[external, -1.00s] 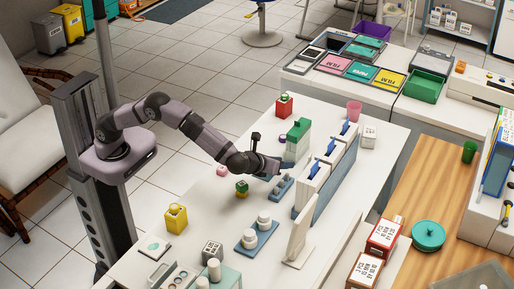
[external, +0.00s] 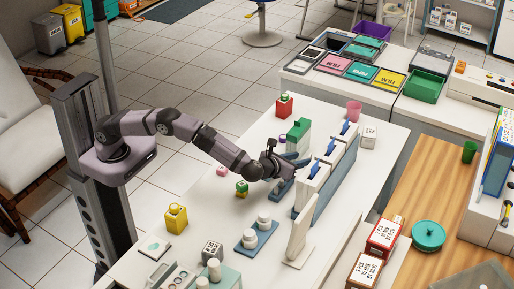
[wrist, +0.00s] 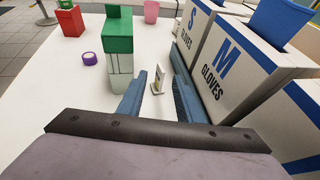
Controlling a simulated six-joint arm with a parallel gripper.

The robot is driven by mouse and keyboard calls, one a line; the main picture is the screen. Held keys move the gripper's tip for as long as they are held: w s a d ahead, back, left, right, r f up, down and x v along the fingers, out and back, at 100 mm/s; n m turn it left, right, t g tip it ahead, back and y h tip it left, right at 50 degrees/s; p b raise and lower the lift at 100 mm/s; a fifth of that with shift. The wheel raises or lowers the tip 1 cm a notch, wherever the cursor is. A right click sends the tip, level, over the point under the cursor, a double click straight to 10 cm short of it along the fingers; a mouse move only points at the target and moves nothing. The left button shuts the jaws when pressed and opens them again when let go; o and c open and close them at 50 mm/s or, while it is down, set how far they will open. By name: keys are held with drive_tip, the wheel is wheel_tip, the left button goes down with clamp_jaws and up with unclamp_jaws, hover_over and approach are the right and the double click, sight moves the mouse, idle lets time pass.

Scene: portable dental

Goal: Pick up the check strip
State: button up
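A small pale upright piece on a little base (wrist: 158,80), which looks like the check strip, stands on the white table in the wrist view. It is ahead of my gripper, between the lines of the two fingers and apart from both. My gripper (wrist: 158,66) is open and empty, with its blue-grey fingers spread. In the external view my gripper (external: 297,160) is low over the table, beside the glove boxes. The strip cannot be made out there.
Glove boxes (wrist: 222,65) stand close along the right finger. A green-topped white box (wrist: 118,45) stands left of the strip, with a purple roll (wrist: 90,58) beside it. A red box (wrist: 70,20) and pink cup (wrist: 151,11) are farther back. Bare table lies left.

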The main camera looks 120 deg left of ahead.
drive_tip(key=shift+r+p+x, duration=0.15)
drive_tip(key=shift+p+x, duration=0.1)
drive_tip(key=shift+x, duration=0.85)
drive_tip(key=shift+r+p+x, duration=0.15)
drive_tip(key=shift+p+x, duration=0.1)
drive_tip(key=shift+x, duration=0.85)
drive_tip(key=shift+w+a, duration=0.1)
clamp_jaws()
